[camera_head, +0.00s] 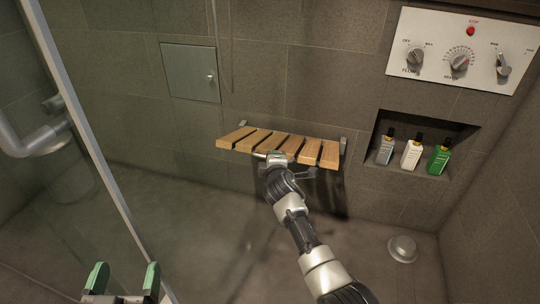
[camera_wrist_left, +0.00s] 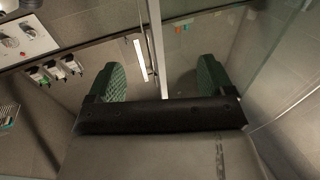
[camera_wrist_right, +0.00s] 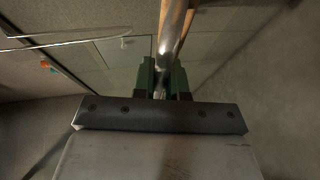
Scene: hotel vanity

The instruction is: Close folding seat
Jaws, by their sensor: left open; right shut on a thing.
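The folding seat (camera_head: 280,145) is a row of wooden slats on a metal frame against the tiled shower wall. It is down, sticking out from the wall. My right arm reaches to its front edge, and my right gripper (camera_head: 275,158) is there. In the right wrist view the green fingers (camera_wrist_right: 162,78) are shut on the seat's edge, seen as a wood and metal bar (camera_wrist_right: 174,35). My left gripper (camera_head: 122,280) is open and empty at the bottom left of the head view, away from the seat. Its spread green fingers show in the left wrist view (camera_wrist_left: 158,78).
A glass panel with a metal edge (camera_head: 95,140) stands at the left, close to my left gripper. A wall niche holds several bottles (camera_head: 411,153). A control panel (camera_head: 462,50) is above it. A round floor fixture (camera_head: 402,248) is at the right.

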